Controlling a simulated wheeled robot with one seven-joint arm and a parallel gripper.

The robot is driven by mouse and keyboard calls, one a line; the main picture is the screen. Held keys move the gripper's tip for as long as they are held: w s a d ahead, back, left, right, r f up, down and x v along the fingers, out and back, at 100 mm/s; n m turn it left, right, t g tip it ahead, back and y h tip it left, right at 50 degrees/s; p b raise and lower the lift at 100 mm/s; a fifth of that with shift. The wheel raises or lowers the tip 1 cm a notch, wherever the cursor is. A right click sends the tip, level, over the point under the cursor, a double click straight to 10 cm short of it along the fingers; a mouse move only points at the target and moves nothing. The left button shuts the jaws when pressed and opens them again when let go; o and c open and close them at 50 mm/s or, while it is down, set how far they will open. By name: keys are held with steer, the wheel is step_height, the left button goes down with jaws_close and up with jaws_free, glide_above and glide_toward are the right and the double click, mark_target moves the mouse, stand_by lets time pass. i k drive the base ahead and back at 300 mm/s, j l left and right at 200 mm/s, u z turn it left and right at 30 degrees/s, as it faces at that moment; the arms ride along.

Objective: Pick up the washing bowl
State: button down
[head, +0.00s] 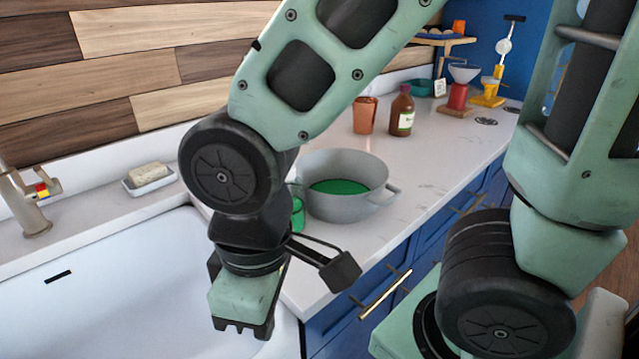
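A grey round bowl with side handles (318,203) stands upright on the white counter to the right of the sink; it looks like the washing bowl. Something flat and green shows inside it. Its left side is partly hidden behind my arm. My gripper (242,328) points down in front of the bowl and to its left, over the sink's right side in the picture. It appears apart from the bowl. Its fingertips are not clear enough to show whether they are open or shut.
A green cup (297,212) stands close against the bowl's left side. A copper cup (365,115) and a brown bottle (402,112) stand behind it. A soap dish (150,180) and a tap (22,205) border the sink (110,285). Counter right of the bowl is clear.

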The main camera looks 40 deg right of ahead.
mark_target(342, 186)
steer(key=l+u, duration=0.2)
steer(key=l, duration=0.25)
steer(key=k+l+u, duration=0.15)
steer(key=l, duration=0.3)
steer(key=k+l+u, duration=0.2)
steer(key=l, duration=0.2)
steer(key=i+l, duration=0.05)
steer(key=i, duration=0.05)
